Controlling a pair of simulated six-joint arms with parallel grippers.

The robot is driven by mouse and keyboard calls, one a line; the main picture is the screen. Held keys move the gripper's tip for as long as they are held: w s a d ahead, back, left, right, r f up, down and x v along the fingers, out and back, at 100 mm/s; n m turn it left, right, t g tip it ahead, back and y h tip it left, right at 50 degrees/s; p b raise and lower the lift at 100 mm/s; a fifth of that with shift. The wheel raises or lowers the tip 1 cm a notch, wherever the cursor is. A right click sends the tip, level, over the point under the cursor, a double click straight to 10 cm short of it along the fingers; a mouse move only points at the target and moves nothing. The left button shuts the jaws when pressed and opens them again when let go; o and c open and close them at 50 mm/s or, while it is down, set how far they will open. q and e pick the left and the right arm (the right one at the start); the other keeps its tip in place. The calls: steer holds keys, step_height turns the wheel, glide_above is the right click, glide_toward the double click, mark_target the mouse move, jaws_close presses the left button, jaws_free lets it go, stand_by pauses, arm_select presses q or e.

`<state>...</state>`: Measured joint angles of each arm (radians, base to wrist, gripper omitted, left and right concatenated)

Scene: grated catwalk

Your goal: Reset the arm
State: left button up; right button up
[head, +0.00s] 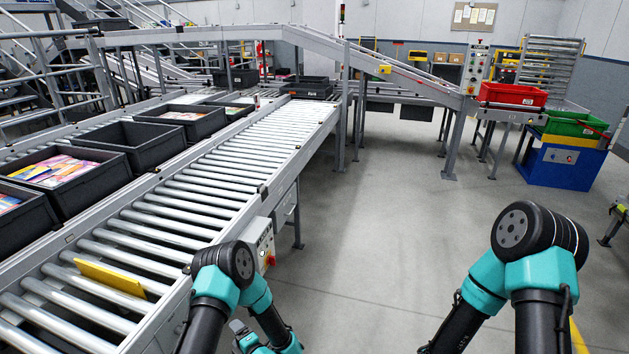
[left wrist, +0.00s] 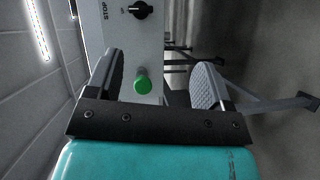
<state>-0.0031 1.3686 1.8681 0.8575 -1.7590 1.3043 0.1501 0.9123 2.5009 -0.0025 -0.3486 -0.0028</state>
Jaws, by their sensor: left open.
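My left arm bends down at the bottom centre of the head view, with part of my left gripper (head: 240,330) low beside the conveyor's edge. In the left wrist view my left gripper (left wrist: 155,82) is open, its two fingers wide apart with nothing held. A grey control box (left wrist: 135,50) with a black knob and a green button shows beyond and between the fingers. I cannot tell whether anything touches it. My right arm shows at the lower right of the head view, but its gripper is out of view.
Dark bins (head: 130,140) line the far side. Grey floor (head: 400,230) is clear ahead.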

arm_select(q)
steer(key=s+d+r+m+g+h, duration=0.1)
steer(key=s+d+m+g+h, duration=0.1)
steer(key=s+m+g+h, duration=0.3)
steer(key=s+d+r+m+g+h, duration=0.1)
steer(key=s+d+m+g+h, duration=0.2)
steer(key=s+m+h, duration=0.8)
steer(key=s+m+g, duration=0.2)
steer(key=s+m, duration=0.2)
steer(key=m, duration=0.4)
steer(key=shift+m, duration=0.3)
steer(key=shift+s, duration=0.1)
